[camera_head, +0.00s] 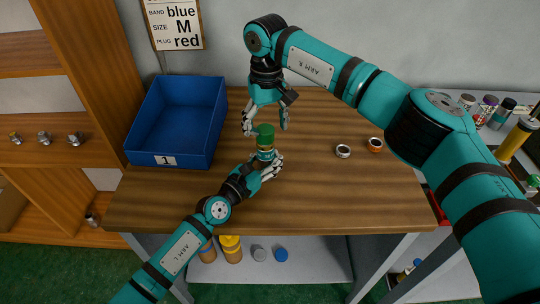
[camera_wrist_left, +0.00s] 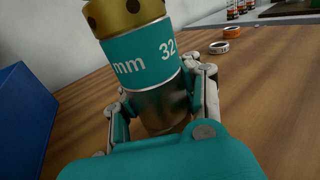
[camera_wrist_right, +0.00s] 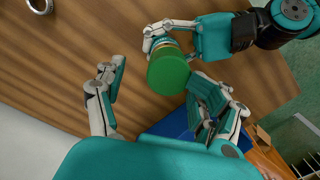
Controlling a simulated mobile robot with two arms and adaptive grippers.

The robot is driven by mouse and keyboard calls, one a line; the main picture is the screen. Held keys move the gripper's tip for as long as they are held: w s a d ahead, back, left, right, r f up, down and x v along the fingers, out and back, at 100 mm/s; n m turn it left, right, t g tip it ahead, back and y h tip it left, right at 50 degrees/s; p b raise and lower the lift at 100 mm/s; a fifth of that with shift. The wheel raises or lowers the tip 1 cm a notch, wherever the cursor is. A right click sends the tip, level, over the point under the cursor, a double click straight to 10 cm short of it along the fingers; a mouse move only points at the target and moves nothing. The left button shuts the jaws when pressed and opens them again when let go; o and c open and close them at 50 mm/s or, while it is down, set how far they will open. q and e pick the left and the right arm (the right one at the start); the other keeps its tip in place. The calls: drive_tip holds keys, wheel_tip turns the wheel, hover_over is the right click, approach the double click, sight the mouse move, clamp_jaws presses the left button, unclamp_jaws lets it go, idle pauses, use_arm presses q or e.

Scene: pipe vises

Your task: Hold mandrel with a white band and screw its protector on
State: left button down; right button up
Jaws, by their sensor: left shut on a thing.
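The mandrel (camera_head: 265,155) stands upright above the table in my left gripper (camera_head: 268,163). In the left wrist view it has a grey metal body, a teal band with white "32" and "mm" lettering (camera_wrist_left: 143,58), and a brass-coloured upper part with holes. I cannot make out a white band on it. A green cap, likely the protector (camera_head: 265,131), sits on its top; the cap also shows in the right wrist view (camera_wrist_right: 168,73). I cannot tell how far it is screwed on. My right gripper (camera_head: 266,122) points down above the cap, its fingers open on both sides, apart from it.
A blue bin (camera_head: 178,120) marked 1 stands at the left. A white ring (camera_head: 343,151) and an orange ring (camera_head: 376,145) lie at the right. A wall sign (camera_head: 175,24) reads band blue, size M, plug red. The table's front and middle right are clear.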

drive_tip(key=shift+w+d+f, duration=0.2)
drive_tip(key=shift+d+f, duration=0.2)
drive_tip(key=shift+f, duration=0.1)
